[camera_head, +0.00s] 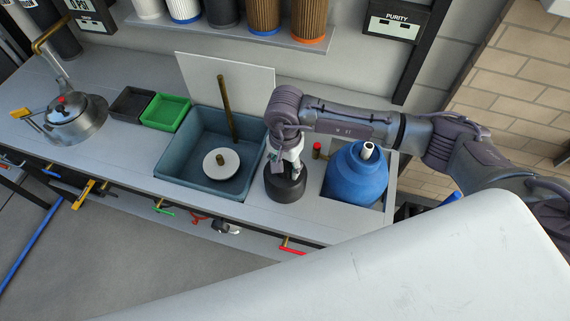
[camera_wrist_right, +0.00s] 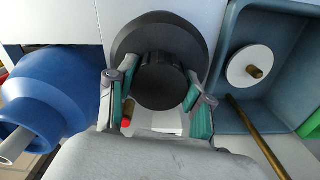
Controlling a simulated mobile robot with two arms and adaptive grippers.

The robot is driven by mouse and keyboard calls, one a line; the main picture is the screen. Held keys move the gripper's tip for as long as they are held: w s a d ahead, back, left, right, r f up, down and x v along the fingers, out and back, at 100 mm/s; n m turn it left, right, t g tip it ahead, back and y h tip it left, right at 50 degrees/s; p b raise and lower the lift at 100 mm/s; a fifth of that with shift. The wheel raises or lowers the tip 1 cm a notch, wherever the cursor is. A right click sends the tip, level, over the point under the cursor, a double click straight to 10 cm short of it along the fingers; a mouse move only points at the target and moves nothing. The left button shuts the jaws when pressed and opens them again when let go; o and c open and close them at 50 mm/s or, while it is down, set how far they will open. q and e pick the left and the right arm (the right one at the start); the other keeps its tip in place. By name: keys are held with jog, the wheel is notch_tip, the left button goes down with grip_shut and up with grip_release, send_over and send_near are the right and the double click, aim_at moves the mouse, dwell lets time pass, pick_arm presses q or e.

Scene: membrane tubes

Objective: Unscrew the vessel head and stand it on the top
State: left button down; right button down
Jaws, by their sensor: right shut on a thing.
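The dark vessel head (camera_head: 287,190) is a wide round piece with a narrower black knob on top. It is at the bench top between the blue-grey basin and the blue vessel-like body. My right gripper (camera_head: 288,168) points down over it. In the right wrist view the two teal-padded fingers (camera_wrist_right: 160,101) are on either side of the black knob (camera_wrist_right: 162,82), shut on it, with the wider dark disc (camera_wrist_right: 130,42) beneath. Whether the head is screwed onto something below or stands free is hidden. My left gripper is not in view.
The blue rounded body (camera_head: 352,178) with a white spout sits right of the head in a cutout. A basin (camera_head: 173,160) on the left holds a pale disc (camera_head: 221,164) and a brass rod (camera_head: 226,105). Green (camera_head: 166,112) and black (camera_head: 131,104) trays and a kettle (camera_head: 75,118) stand farther left.

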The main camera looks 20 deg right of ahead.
jog(key=shift+f+b, duration=0.25)
jog(key=shift+b, duration=0.3)
dwell(0.4)
jog(key=shift+s+f, duration=0.15)
dwell(0.7)
jog(key=shift+c, duration=1.9)
grip_release()
jog(key=shift+r, duration=0.35)
jog(key=shift+r+p, duration=2.25)
jog(key=shift+r, duration=2.05)
jog(key=shift+f, duration=0.1)
